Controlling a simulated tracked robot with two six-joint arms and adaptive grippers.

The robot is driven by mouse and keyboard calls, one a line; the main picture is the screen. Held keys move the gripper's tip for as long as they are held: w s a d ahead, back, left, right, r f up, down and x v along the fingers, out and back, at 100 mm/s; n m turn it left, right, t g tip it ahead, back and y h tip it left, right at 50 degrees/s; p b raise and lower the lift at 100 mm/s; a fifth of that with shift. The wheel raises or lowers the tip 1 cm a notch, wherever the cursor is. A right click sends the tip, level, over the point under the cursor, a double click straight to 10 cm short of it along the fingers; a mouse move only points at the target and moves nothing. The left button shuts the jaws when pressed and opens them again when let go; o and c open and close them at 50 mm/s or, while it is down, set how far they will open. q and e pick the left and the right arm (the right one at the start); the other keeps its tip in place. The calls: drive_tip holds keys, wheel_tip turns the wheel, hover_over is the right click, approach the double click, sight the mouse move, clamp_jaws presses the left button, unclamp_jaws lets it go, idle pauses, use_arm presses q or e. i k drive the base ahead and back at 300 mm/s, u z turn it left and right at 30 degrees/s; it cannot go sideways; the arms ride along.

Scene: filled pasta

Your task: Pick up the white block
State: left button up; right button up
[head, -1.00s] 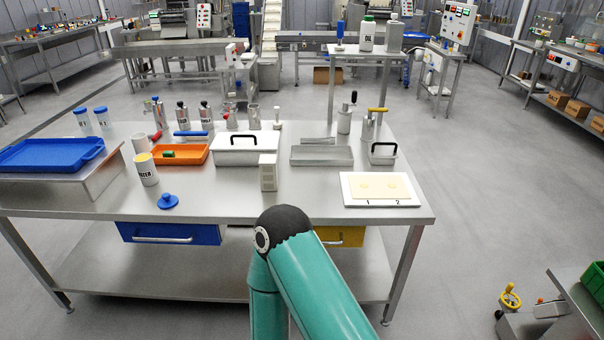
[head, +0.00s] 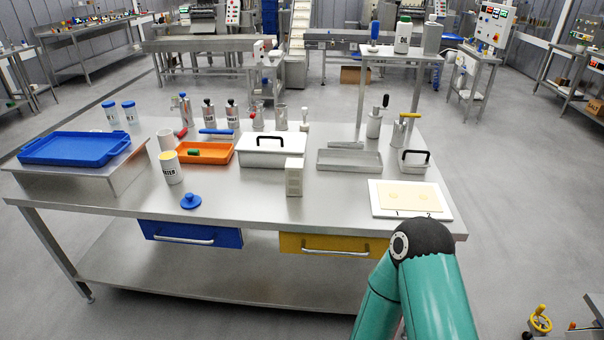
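The white block (head: 294,177) is an upright off-white piece with small markings or slots on its side. It stands on the steel table (head: 330,205) near its front, just in front of the lidded white box (head: 272,152). A teal arm of mine with a black joint cap reaches in from the bottom right, in front of the table's front right corner and apart from the block. Neither of my grippers is in the picture, so their fingers cannot be seen.
A blue knobbed lid (head: 190,201) and a WATER container (head: 172,169) stand left of the block. An orange tray (head: 205,153) is behind them. A grey tray (head: 348,161) and a numbered white board (head: 443,207) lie to the right. The table front between block and board is clear.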

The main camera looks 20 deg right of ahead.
sight(294, 167)
drive_tip(key=i, duration=0.85)
